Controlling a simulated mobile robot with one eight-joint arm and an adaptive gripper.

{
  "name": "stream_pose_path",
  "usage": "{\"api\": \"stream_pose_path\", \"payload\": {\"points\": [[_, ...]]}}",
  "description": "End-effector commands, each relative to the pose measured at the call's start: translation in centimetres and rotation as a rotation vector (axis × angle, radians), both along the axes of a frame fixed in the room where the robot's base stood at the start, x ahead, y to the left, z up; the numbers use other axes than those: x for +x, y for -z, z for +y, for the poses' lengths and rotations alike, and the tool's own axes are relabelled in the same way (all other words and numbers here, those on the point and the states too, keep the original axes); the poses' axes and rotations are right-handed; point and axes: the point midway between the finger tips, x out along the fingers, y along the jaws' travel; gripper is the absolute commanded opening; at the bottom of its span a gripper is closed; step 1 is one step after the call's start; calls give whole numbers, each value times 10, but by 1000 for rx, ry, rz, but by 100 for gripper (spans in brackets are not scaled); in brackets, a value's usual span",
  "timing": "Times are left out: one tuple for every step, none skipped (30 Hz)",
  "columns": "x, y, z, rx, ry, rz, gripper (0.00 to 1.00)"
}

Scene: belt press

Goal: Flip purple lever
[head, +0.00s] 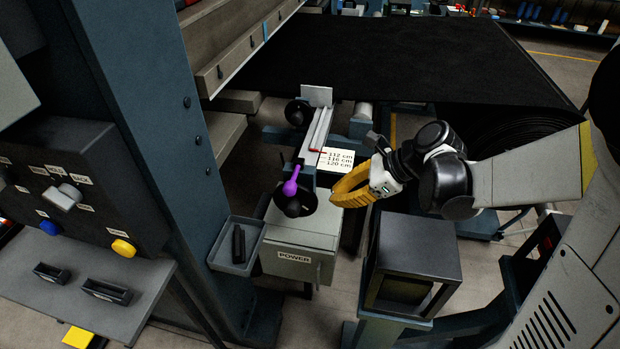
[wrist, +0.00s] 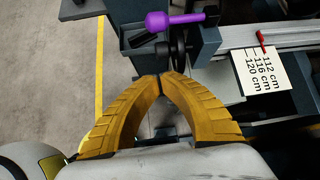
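A scale card (head: 341,160) with a red pointer lies beside the rail. The grey POWER box (head: 300,245) is below the lever, with a small tray (head: 236,246) to its left. A dark box (head: 415,255) stands below my arm. A blue column (head: 150,120) rises at left.

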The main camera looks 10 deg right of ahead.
Motion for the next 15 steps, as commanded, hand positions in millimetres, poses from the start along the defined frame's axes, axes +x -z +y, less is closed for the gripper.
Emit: {"api": "stream_pose_path", "payload": {"points": [[1,1,0,9,7,9,0],[1,1,0,12,10,12,0],[1,1,0,16,12,14,0],[1,1,0,16,12,15,0],[1,1,0,16,12,15,0],[1,1,0,15,12,15,0],[1,1,0,15,12,14,0],[1,1,0,14,12,13,0],[1,1,0,14,12,13,0],[1,1,0,14,12,13,0],[1,1,0,14,11,13,0],[1,2,1,13,11,13,0],[2,3,2,13,11,13,0],[2,4,3,13,10,12,0],[3,7,5,13,10,12,0]]}}
